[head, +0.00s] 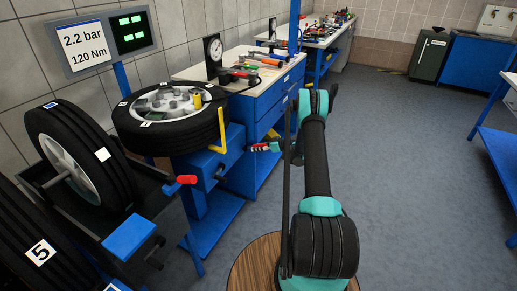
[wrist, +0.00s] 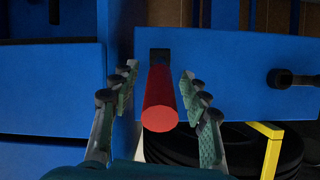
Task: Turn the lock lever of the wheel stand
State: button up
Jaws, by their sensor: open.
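A red cylindrical lever (wrist: 160,98) sticks out of the wheel stand's blue panel (wrist: 225,70) from a dark mount, its round end towards the wrist camera. My gripper (wrist: 157,75) is open, with one finger on each side of the lever and visible gaps between; no clear contact shows. In the head view my gripper (head: 266,147) is beside the right side of the wheel stand (head: 213,152), with a little red showing there. A tyre (head: 170,125) lies flat on top of the stand.
A yellow bracket (head: 221,130) rises at the stand's corner. A black knob (wrist: 280,78) juts from the panel. A separate red-ended handle (head: 187,180) is further left. A blue drawer cabinet (head: 262,105) stands close behind.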

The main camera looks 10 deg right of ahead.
jog(key=v, duration=1.2)
jog(key=s+a+r+m+g+h, duration=0.25)
jog(key=s+a+r, duration=0.25)
jog(key=s+r, duration=0.4)
jog(key=s+a+r+m+g+h, duration=0.1)
jog(key=s+a+r+m+h, duration=0.15)
jog(key=s+a+r, duration=0.45)
jog(key=s+d+r+m+h, duration=0.1)
jog(key=s+h, duration=0.1)
jog(key=s, duration=1.3)
jog(key=s+d+r+m+h, duration=0.1)
jog(key=s+d+m+h, duration=0.1)
jog(key=s, duration=1.4)
jog(key=shift+s+d+r+m+h, duration=0.2)
jog(key=shift+r+m+h, duration=0.1)
jog(key=shift+h, duration=0.5)
